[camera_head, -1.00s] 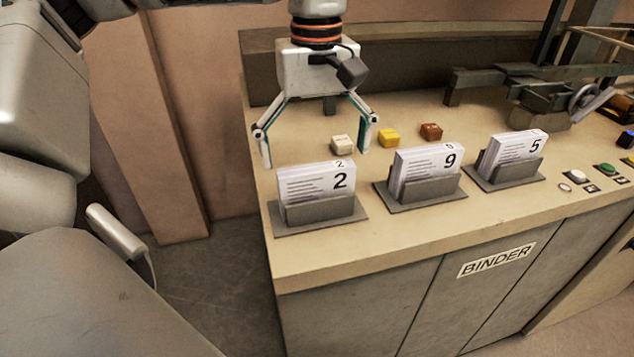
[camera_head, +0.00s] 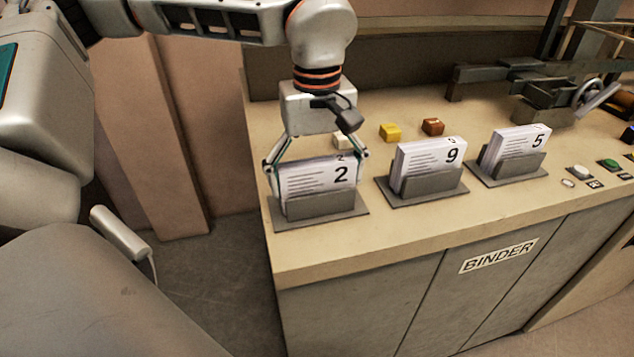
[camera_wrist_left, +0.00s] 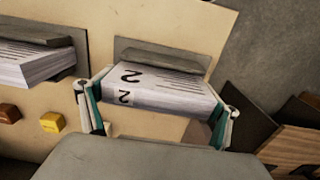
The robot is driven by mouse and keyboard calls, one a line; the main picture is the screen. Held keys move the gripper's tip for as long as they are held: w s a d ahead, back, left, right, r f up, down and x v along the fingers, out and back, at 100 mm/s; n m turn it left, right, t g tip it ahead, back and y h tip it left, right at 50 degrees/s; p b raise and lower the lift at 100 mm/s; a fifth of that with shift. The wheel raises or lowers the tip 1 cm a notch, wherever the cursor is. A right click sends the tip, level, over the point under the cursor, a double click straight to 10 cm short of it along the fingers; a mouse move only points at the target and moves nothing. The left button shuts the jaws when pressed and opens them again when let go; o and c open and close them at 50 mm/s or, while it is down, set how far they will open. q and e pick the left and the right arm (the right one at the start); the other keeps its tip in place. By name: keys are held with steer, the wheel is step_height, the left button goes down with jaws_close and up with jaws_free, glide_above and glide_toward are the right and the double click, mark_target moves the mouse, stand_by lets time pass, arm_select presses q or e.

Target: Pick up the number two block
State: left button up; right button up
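The number two block (camera_head: 308,180) is a white, paper-like stack with a black 2 on its face. It stands in a grey holder (camera_head: 320,207) at the left end of the counter. My left gripper (camera_head: 316,164) reaches down over it from behind, one finger at each side. In the left wrist view the number two block (camera_wrist_left: 160,92) fills the gap between the fingers (camera_wrist_left: 158,118), whose pads appear to press its side edges. The block is still in its holder. My right gripper is not in view.
A nine block (camera_head: 428,158) and a five block (camera_head: 515,142) stand in holders to the right. Small white (camera_head: 342,142), yellow (camera_head: 390,131) and brown (camera_head: 433,126) cubes lie behind. Buttons and a metal mechanism (camera_head: 545,95) are at the right. The counter's left edge is close.

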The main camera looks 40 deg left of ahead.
arm_select(q)
step_height(320, 180, up, 20)
steer(key=p, duration=0.3)
stand_by(0.3)
steer(key=shift+w, duration=0.1)
